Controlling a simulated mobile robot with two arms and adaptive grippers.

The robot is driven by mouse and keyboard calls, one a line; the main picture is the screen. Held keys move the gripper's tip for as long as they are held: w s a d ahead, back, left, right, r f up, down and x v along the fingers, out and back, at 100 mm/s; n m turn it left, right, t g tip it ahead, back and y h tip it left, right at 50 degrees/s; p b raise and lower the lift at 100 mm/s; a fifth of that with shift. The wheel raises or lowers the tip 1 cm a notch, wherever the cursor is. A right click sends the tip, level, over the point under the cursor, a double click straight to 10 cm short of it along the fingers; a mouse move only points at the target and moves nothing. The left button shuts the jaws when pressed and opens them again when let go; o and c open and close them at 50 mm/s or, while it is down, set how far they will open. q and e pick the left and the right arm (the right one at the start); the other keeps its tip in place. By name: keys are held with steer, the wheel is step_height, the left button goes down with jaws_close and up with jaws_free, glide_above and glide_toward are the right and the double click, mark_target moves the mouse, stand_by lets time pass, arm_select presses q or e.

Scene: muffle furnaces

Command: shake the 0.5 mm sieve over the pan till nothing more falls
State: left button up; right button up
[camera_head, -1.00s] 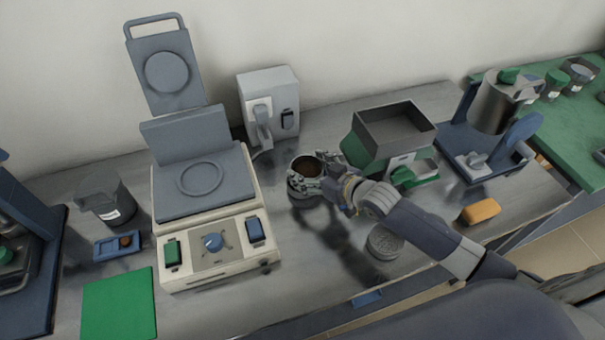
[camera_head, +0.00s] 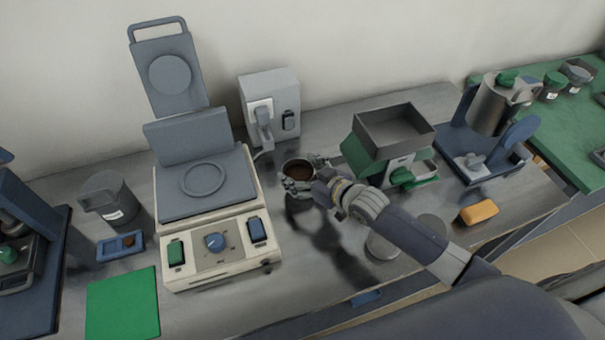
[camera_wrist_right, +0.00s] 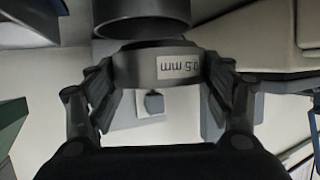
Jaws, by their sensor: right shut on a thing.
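My right gripper (camera_head: 318,178) is shut on the 0.5 mm sieve (camera_head: 298,168), a small round dark grey cup with brown material inside. In the right wrist view the sieve (camera_wrist_right: 138,68) sits between the two fingers (camera_wrist_right: 157,85), and its "0.5 mm" label reads upside down. That view is inverted. A wider dark round vessel (camera_wrist_right: 140,18), apparently the pan, lies just beyond the sieve there, so below it in reality, slightly offset. I cannot tell whether they touch. In the head view the sieve and fingers largely hide the pan. My left gripper is not in view.
A cream heating unit (camera_head: 215,270) with a raised grey lid stands left of the sieve. A green machine with a grey hopper (camera_head: 395,130) stands to the right, near a yellow-orange block (camera_head: 479,212). A grey round piece (camera_head: 382,246) lies beside my forearm. Some bench in front is clear.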

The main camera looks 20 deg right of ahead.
steer(key=shift+d, duration=1.15)
steer(key=shift+a+p, duration=0.5)
steer(key=shift+a, duration=0.65)
steer(key=shift+d, duration=1.3)
steer(key=shift+a, duration=0.1)
